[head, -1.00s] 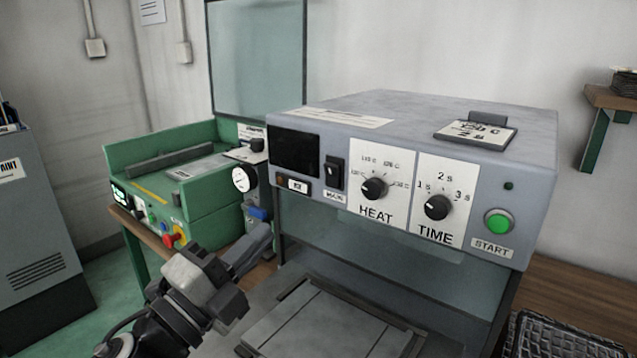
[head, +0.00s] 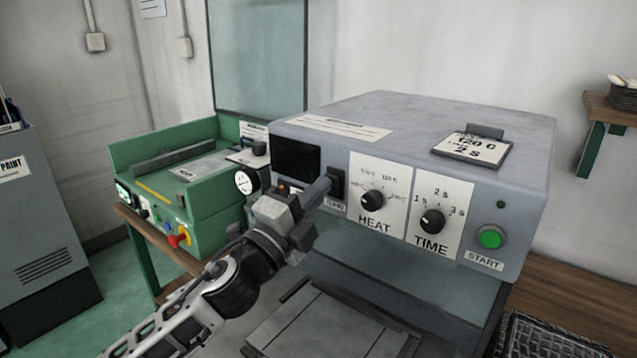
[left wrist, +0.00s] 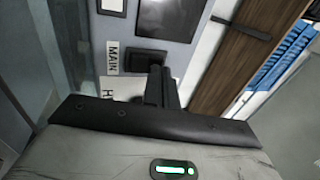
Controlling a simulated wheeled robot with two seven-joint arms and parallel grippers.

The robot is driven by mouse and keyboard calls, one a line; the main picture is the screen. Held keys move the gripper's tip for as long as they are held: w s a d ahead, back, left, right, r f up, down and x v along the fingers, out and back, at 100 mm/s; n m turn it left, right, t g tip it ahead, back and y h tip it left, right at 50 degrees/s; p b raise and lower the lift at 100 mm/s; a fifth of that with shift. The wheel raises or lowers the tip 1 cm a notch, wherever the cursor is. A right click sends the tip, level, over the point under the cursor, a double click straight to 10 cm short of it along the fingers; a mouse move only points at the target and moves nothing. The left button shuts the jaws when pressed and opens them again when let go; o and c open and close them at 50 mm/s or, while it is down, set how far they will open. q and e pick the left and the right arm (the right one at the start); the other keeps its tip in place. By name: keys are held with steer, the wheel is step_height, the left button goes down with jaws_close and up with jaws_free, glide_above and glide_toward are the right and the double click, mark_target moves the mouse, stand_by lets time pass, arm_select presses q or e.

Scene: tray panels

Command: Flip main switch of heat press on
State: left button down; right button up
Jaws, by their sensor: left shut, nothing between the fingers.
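The heat press is a grey box (head: 440,130) on the bench. Its black main switch (head: 337,180) is on the front panel, left of the HEAT dial (head: 372,200). In the left wrist view the switch (left wrist: 146,59) lies beside the MAIN label (left wrist: 112,57). My left gripper (head: 320,191) is shut and empty. Its fingertips are at the lower part of the switch and cover some of it; I cannot tell whether they touch. The rocker's position is unclear. A small lamp left of it looks orange; the display (head: 296,158) is dark. My right gripper is not in view.
The TIME dial (head: 432,221) and green START button (head: 491,237) are further right on the panel. A green machine (head: 175,180) with a red knob stands at left. The press's lower plate (head: 320,325) lies below. A black wire basket (head: 555,338) is at bottom right.

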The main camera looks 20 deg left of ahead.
arm_select(q)
steer(key=shift+w+d, duration=0.1)
steer(key=shift+w, duration=0.15)
steer(key=shift+w+r+p, duration=0.15)
steer(key=shift+r+p, duration=0.15)
steer(key=shift+f, duration=0.1)
